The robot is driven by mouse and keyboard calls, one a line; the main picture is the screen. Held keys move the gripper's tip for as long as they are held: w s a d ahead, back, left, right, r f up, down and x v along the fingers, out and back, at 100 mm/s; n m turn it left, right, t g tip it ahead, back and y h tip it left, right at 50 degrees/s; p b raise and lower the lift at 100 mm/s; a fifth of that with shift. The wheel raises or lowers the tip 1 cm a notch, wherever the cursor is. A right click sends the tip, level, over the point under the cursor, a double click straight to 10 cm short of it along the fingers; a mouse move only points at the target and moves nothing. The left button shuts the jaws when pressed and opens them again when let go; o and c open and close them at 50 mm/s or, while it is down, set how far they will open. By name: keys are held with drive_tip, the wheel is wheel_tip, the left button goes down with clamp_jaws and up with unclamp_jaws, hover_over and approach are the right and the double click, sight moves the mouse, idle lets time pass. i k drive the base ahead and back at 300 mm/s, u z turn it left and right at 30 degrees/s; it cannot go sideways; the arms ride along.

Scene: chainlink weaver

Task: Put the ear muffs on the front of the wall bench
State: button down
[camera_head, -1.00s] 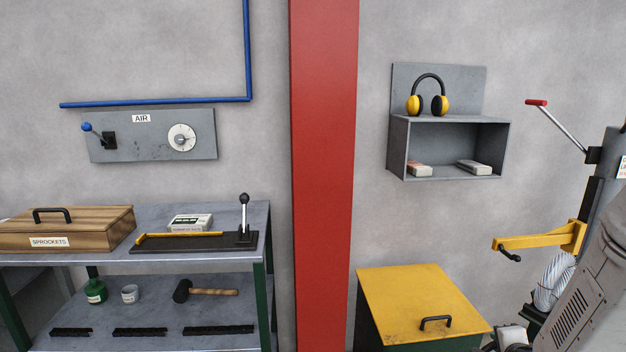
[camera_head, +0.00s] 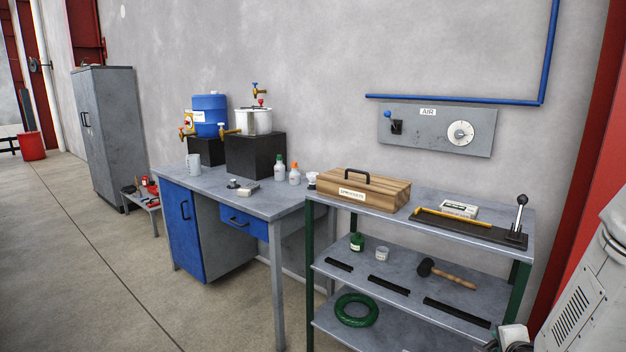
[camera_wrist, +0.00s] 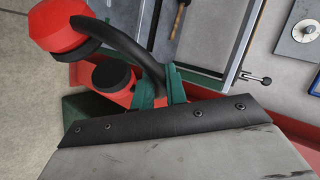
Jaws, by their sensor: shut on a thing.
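Red ear muffs with black pads and a black headband (camera_wrist: 120,42) show in the wrist view, at the upper left. My gripper (camera_wrist: 168,88) is shut on the headband with its green fingers, and both red cups hang out to the left. The fingers partly hide the band. In the head view, a grey-topped bench with a blue door and blue drawer (camera_head: 218,193) stands against the wall left of centre; I take it as the wall bench. A bare strip shows along its front edge. The ear muffs are not visible in the head view.
Open floor (camera_head: 90,260) lies left of the bench.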

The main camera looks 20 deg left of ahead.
sight(273, 201)
drive_tip(key=u, duration=1.45)
drive_tip(key=i, duration=1.75)
drive_tip(key=z, duration=0.6)
